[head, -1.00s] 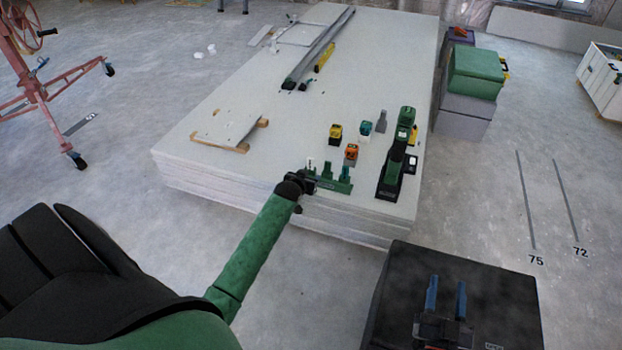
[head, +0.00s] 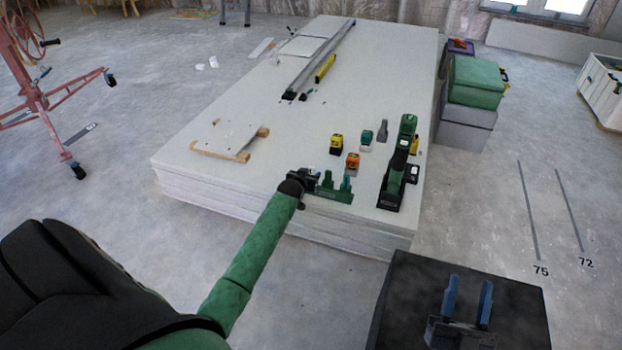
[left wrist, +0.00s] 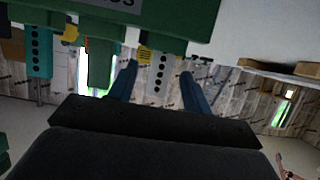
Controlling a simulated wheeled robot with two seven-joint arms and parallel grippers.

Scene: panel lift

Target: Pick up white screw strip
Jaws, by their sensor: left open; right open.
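The white screw strip (left wrist: 160,72), with a row of dark holes and a yellow end, shows in the left wrist view between my open left gripper's (left wrist: 158,85) two blue fingers. I cannot tell whether they touch it. It sits in the green rack (left wrist: 190,22), which appears upside down there. A teal strip (left wrist: 39,62) is in the same rack. In the head view my left gripper (head: 311,178) is at the left end of the green rack (head: 335,193) and largely hides the white strip. My right gripper (head: 468,292) is open and empty at lower right.
The rack stands near the front edge of a stack of pale panels (head: 290,120). An orange box (head: 352,161), a yellow box (head: 336,142) and a teal box (head: 366,138) stand behind it. A green-and-black power tool (head: 397,165) stands to the right.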

